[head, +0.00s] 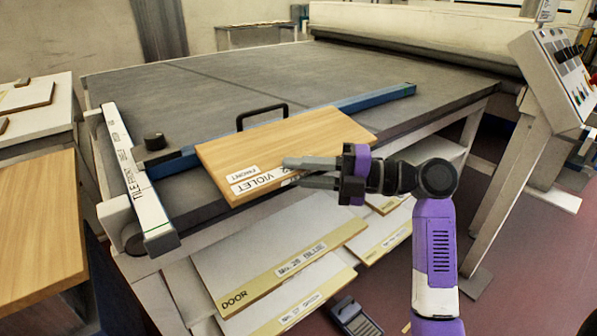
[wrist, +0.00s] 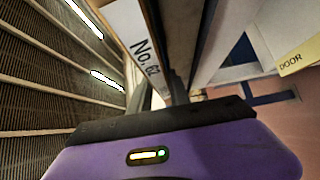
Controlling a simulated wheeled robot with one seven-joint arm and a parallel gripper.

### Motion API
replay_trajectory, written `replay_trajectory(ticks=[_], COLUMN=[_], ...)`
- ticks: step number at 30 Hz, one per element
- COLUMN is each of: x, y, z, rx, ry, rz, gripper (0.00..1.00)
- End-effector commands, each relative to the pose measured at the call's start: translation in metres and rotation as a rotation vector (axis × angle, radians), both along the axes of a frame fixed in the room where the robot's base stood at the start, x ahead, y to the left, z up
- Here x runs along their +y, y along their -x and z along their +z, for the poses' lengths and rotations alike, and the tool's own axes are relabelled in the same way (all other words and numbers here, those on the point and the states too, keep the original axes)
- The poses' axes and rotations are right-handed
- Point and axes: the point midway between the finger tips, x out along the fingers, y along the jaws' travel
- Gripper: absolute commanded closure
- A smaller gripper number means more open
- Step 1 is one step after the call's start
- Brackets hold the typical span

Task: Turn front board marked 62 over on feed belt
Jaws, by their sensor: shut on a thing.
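The wood-coloured front board (head: 285,145) lies at the near edge of the grey feed belt (head: 220,83), its near side reaching past the belt's edge. Its top face shows light wood with white labels reading FRONT and VIOLET. My gripper (head: 297,173) is shut on the board's near edge, beside the VIOLET label, with one finger above and one lower down. In the wrist view a white label on the board (wrist: 145,45) reads No. 62. The board's underside is hidden in the head view.
A blue bar (head: 375,98) and a black handle (head: 262,112) are behind the board. A white marked rail (head: 135,175) is at the left. Labelled boards (head: 280,250) are stacked below the belt. A control panel (head: 560,75) stands right. The far belt is clear.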

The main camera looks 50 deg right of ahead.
Motion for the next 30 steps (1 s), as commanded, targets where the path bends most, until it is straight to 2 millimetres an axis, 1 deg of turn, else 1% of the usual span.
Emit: replay_trajectory(ticks=[1,14,15,18,26,30], x=[-0.0013,-0.0013,-0.0013,-0.001,-0.0005,-0.0045], y=[0.0,0.0,0.0,0.0,0.0,0.0061], z=[-0.0046,-0.0091,-0.0078,-0.007,-0.0068,-0.0063], rx=[0.009,0.009,0.007,0.006,0.005,0.003], ry=[-0.001,-0.001,-0.001,0.0,-0.002,-0.002], rz=[-0.003,-0.003,-0.004,-0.003,-0.001,-0.003], gripper=[1.0,1.0,0.7,0.53,0.53,0.53])
